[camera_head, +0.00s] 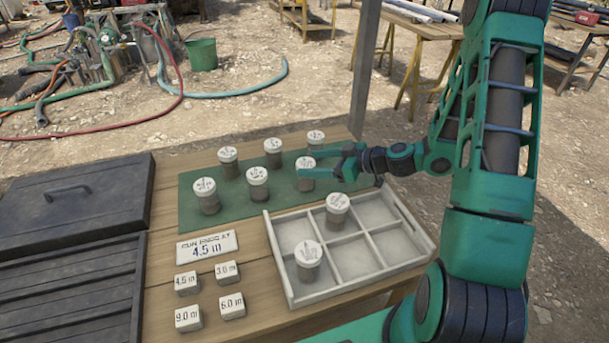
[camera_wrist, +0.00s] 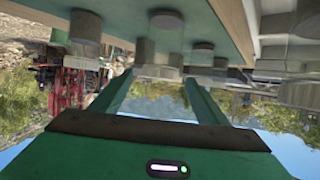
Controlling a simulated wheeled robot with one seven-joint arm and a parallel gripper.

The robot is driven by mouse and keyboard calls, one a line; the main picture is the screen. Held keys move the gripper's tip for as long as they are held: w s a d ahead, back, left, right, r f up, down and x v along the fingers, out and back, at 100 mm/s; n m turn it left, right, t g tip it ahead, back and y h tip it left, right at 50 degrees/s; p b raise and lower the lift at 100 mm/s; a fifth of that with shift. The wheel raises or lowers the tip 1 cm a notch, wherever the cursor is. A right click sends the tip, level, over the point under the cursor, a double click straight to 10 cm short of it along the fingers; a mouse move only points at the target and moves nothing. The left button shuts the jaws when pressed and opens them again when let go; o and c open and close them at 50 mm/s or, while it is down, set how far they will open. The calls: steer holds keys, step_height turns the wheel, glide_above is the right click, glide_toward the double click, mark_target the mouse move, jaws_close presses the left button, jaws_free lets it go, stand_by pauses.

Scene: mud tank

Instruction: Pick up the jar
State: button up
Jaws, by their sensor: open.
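Several grey jars with white labelled lids stand upright on a green mat (camera_head: 228,205). The jar at the mat's right, front row (camera_head: 307,184), is at my gripper (camera_head: 312,163). My gripper is open, reaching in from the right with its fingers pointing left at about lid height. In the wrist view, which is upside down, a jar (camera_wrist: 158,52) shows ahead, between the lines of the two fingers (camera_wrist: 154,82). I cannot tell whether the fingers touch it. Nothing is visibly held.
A white divided tray (camera_head: 282,272) holds two jars, one in back (camera_head: 337,207) and one in front (camera_head: 308,262). A sign (camera_head: 207,246) reading 4.5 m and several small labelled blocks (camera_head: 187,282) lie left of it. A dark lidded case (camera_head: 75,205) fills the left. A post (camera_head: 364,70) rises behind the table.

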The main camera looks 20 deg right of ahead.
steer(key=shift+f+x, duration=0.15)
steer(key=shift+x, duration=1.75)
steer(key=shift+f+x, duration=0.15)
steer(key=shift+x, duration=1.75)
steer(key=shift+s+d, duration=0.1)
steer(key=shift+d, duration=0.05)
steer(key=shift+c, duration=0.6)
steer(key=shift+r, duration=0.1)
steer(key=c, duration=1.2)
steer(key=shift+r, duration=0.15)
